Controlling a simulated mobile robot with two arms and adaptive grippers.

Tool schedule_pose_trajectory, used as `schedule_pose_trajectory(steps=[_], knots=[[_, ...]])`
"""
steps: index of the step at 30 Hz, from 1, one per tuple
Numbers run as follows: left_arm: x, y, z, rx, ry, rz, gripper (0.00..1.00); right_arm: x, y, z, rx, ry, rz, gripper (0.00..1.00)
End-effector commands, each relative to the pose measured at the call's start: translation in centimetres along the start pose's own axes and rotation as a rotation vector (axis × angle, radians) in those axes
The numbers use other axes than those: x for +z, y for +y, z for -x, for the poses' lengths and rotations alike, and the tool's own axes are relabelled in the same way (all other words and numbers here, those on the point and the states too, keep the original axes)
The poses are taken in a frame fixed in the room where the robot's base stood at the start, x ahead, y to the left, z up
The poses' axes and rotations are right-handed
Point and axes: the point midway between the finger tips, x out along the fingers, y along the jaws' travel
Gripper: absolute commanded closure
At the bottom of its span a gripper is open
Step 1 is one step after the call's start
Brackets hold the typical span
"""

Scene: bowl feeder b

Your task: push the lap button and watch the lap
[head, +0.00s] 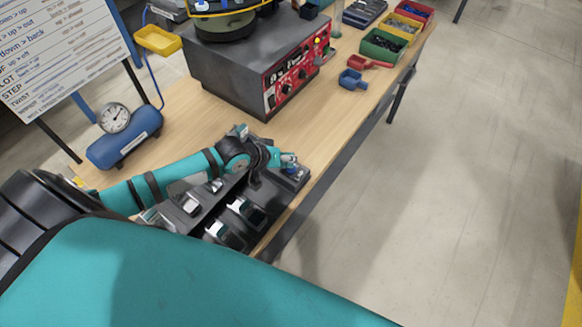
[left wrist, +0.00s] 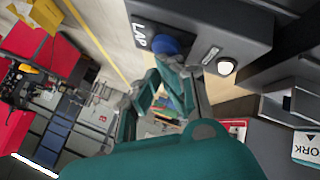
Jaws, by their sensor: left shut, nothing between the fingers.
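The lap button is a blue round cap (left wrist: 168,46) on a dark grey panel (left wrist: 205,25), beside a "LAP" label (left wrist: 141,36) in the left wrist view. In the head view a bit of blue (head: 291,169) shows at the right end of the grey fixture (head: 262,206), just under my left gripper (head: 286,159). My left gripper (left wrist: 160,70) is shut and empty, with its tips close to the blue cap. I cannot tell whether they touch it. A pale round lamp or button (left wrist: 226,67) sits on the same panel. My right gripper is out of view.
A grey feeder box (head: 225,68) with a red control panel (head: 296,72) stands behind the fixture. A blue tank (head: 125,139) with a gauge is at left. The wooden table between is clear.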

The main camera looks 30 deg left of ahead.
Motion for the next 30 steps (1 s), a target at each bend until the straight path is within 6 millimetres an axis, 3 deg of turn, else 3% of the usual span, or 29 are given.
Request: schedule_pose_trajectory(steps=[30], knots=[[0.25, -0.09, -0.14, 0.000, -0.003, 0.001, 1.00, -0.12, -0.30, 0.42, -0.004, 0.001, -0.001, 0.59]])
